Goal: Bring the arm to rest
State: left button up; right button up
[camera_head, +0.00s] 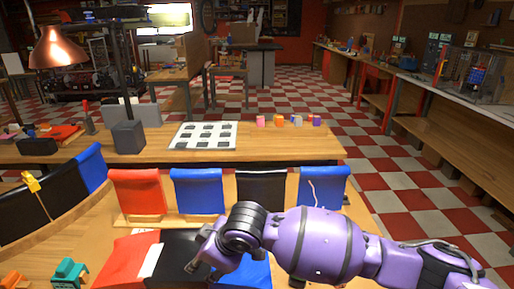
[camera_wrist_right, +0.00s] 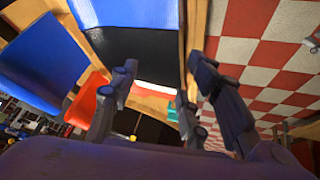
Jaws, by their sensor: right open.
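My right arm (camera_head: 320,243), purple with dark bands, comes in from the lower right of the head view and reaches left over the near wooden table. My right gripper (camera_head: 203,262) hangs at the arm's left end, above black and blue panels lying at the near edge. Its fingers are partly hidden by the wrist there. Whether the fingers touch the panels below cannot be told. My left gripper is not in view.
A red bin (camera_head: 138,192), blue bin (camera_head: 199,191), black bin (camera_head: 261,190) and another blue bin (camera_head: 322,188) stand in a row behind the arm. A white board with dark squares (camera_head: 203,136) and small coloured blocks (camera_head: 279,121) lie on the table behind. Checkered floor is open at right.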

jog(key=s+d+f+m+t+p, duration=0.1)
jog(key=s+d+f+m+t, duration=0.3)
jog(key=d, duration=0.5)
jog(key=s+d+f+m+t+p, duration=0.1)
jog(key=d+f+m+t, duration=0.3)
jog(key=d+f+m, duration=0.3)
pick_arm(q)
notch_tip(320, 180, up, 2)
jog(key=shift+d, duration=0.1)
pick_arm(e)
jog(key=s+d+f+m+g+h, duration=0.1)
jog(key=s+d+f, duration=0.3)
jog(key=s, duration=0.4)
jog(key=s+d+f+m+g+h, duration=0.1)
jog(key=s+d+f+h, duration=0.1)
jog(key=s+d+f, duration=0.2)
jog(key=s+d+f+m+g+h, duration=0.1)
jog(key=s+d+f, duration=0.3)
jog(key=s+d, duration=0.3)
jog(key=s, duration=0.5)
jog(key=shift+d+h, duration=0.35)
jog(key=shift+h, duration=0.05)
jog(key=shift+f, duration=0.1)
